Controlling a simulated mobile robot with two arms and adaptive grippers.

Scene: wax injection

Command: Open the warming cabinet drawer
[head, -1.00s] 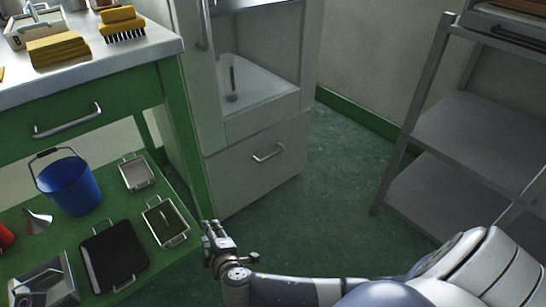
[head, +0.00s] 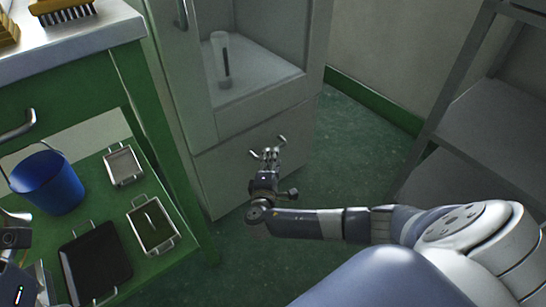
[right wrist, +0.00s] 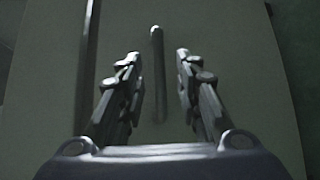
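The pale warming cabinet (head: 205,130) stands in the middle of the head view. Its lower drawer (head: 222,172) looks closed, its front flush with the body. The drawer's metal bar handle (head: 282,140) is partly covered by my right gripper (head: 269,156), which is in front of it. In the right wrist view my right gripper (right wrist: 158,75) is open, and the handle bar (right wrist: 158,95) shows between the lines of its two fingers, with gaps on both sides. Part of my left arm shows at the lower left edge of the head view; its fingertips cannot be made out.
A green bench (head: 150,90) stands left of the cabinet. Its lower shelf holds a blue bucket (head: 47,183), a black tray (head: 95,262) and small metal trays (head: 152,224). A grey rack (head: 480,125) is at right. Green floor (head: 345,150) between cabinet and rack is clear.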

